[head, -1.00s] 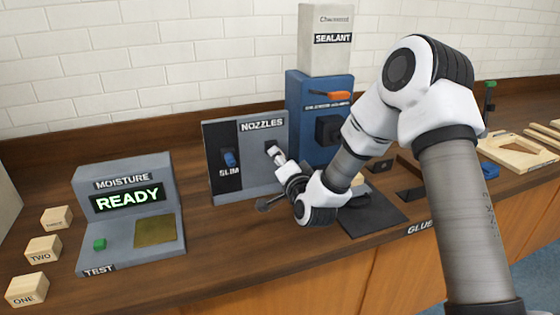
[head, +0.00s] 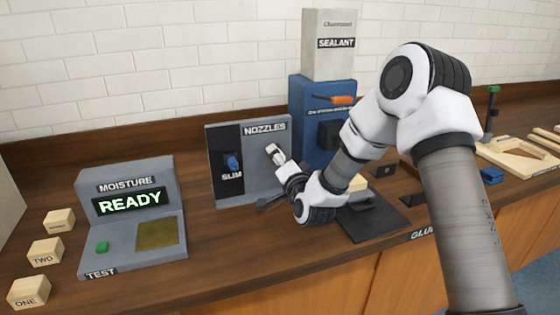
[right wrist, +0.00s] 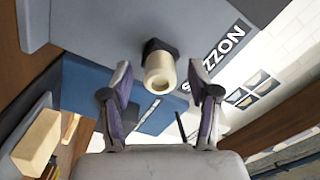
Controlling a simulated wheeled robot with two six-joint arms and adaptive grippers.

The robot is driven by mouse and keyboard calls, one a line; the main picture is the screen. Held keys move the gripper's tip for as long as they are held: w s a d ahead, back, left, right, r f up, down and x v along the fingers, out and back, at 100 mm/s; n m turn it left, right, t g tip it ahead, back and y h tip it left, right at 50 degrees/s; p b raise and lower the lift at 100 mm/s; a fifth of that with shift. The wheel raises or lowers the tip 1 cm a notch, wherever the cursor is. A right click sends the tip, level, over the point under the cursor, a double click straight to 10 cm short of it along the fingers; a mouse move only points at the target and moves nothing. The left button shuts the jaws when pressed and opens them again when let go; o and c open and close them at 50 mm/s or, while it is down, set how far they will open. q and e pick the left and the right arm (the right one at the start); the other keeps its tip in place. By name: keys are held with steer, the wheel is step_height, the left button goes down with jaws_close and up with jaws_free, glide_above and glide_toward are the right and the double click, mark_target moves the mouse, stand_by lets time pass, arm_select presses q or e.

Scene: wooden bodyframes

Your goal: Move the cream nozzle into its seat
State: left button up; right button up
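The cream nozzle (right wrist: 160,74) sticks out from a dark mount on the grey NOZZLES panel (head: 262,178). In the right wrist view it stands between the two fingers of my right gripper (right wrist: 161,88), with a gap on each side. The fingers are spread and do not touch it. In the head view my right gripper (head: 277,158) is at the right half of the panel and largely covers the nozzle. The blue machine (head: 308,110) labelled SEALANT stands just right of the panel; its dark front block (head: 328,134) is partly behind my arm. My left gripper is out of view.
A blue slim nozzle (head: 232,163) sits on the panel's left half. The moisture tester (head: 125,215) reads READY. Numbered wooden blocks (head: 45,253) are at the left. A dark pad (head: 375,222) lies under my right arm. Counter between tester and panel is clear.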

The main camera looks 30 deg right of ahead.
steer(key=shift+s, duration=0.1)
steer(key=v, duration=1.1)
steer(key=shift+s+a, duration=0.2)
steer(key=shift+s, duration=0.2)
